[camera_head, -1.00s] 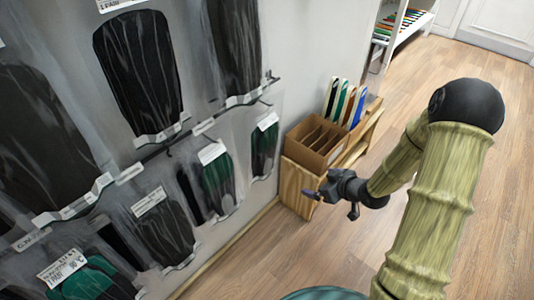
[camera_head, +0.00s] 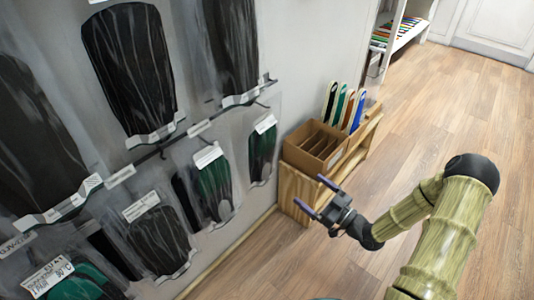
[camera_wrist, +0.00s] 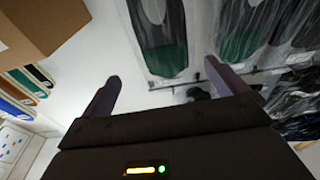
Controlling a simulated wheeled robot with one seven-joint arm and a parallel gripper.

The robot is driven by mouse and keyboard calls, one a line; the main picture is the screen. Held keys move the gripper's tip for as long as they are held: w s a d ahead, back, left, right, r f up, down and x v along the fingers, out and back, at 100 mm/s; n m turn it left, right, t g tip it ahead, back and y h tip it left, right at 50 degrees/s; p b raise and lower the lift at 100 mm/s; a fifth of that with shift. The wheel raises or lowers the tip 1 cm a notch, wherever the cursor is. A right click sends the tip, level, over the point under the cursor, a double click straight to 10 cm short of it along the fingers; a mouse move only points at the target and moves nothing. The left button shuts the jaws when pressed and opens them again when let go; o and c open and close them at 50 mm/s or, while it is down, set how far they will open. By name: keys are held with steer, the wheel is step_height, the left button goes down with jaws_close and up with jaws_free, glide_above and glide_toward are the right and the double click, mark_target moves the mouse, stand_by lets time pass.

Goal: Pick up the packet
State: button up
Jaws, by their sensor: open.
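Several clear packets with dark, insole-shaped contents and white labels hang on the wall at the left. In the head view these include a large black packet (camera_head: 130,65), a lower black packet (camera_head: 160,240), a green and black packet (camera_head: 212,187) and a small dark green packet (camera_head: 262,152). Which one the task means cannot be told. My gripper (camera_head: 310,192) is open and empty, right of the packets and apart from them. In the wrist view, a green and black packet (camera_wrist: 162,45) shows beyond and between the open fingers (camera_wrist: 162,78).
A cardboard box (camera_head: 314,145) with dividers stands on a wooden stand (camera_head: 297,195), close behind my gripper. Coloured insoles (camera_head: 345,108) stand beside the box. Metal hanger rods jut from the wall. The wooden floor (camera_head: 420,130) at the right is clear.

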steer(key=b, duration=0.4)
glide_toward(267, 159)
steer(key=x, duration=0.3)
steer(key=shift+r, duration=0.25)
steer(key=shift+a, duration=0.1)
steer(key=b+x, duration=0.2)
steer(key=x, duration=0.1)
steer(key=b+x, duration=0.1)
steer(key=shift+w+a+f, duration=0.25)
steer(key=shift+w, duration=0.05)
steer(key=shift+w+a+r, duration=0.15)
steer(key=c, duration=1.1)
